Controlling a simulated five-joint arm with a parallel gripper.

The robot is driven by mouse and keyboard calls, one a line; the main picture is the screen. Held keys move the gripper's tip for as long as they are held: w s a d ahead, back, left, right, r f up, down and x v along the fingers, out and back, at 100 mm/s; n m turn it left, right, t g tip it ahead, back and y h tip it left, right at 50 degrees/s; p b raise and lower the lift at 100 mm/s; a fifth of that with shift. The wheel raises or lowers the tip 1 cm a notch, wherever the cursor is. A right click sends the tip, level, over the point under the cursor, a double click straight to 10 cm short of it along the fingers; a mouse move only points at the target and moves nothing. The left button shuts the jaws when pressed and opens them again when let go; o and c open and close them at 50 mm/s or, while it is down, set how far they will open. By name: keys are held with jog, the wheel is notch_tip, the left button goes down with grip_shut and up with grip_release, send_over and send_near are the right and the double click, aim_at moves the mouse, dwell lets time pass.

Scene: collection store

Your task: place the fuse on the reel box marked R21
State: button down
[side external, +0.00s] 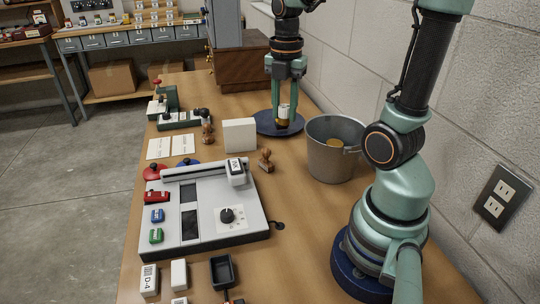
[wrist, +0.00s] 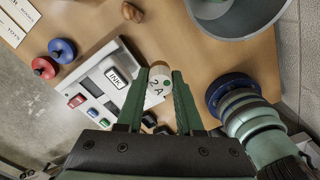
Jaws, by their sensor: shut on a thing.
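My gripper (side external: 285,92) points down, shut on the fuse (side external: 284,110), a white cylinder with a brownish lower end. It holds the fuse above the bench, in front of a dark blue disc (side external: 261,124) in the side external view. In the wrist view, my jaws (wrist: 158,84) close on both sides of the fuse (wrist: 157,88), whose white end reads 2 A with a green dot. I cannot read R21 on any box. A plain white box (side external: 240,135) stands left of my gripper in the side external view. A small white box (side external: 149,280) near the front reads D-4.
A metal bucket (side external: 327,166) stands near my gripper, and it shows in the wrist view (wrist: 205,16). A wooden stamp (side external: 266,160), a pale instrument (side external: 182,228) with a knob, an INK block (side external: 237,172) and a black tray (side external: 222,270) crowd the bench. A concrete-block wall borders the right.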

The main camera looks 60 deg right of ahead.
jog(key=w+d+r, duration=0.3)
jog(key=w+r, duration=0.1)
jog(key=w, duration=0.2)
jog(key=w+d+r, duration=0.3)
jog(key=w+r, duration=0.1)
jog(key=w, duration=0.2)
notch_tip(320, 180, up, 2)
send_over(239, 122)
jog(key=shift+w+n, duration=0.1)
jog(key=shift+n, duration=0.2)
jog(key=shift+d, duration=0.1)
notch_tip(239, 122, down, 20)
jog(key=shift+r, duration=0.1)
dwell(0.3)
jog(key=c, duration=0.5)
grip_release()
jog(key=shift+f, duration=0.2)
jog(key=shift+c, duration=0.2)
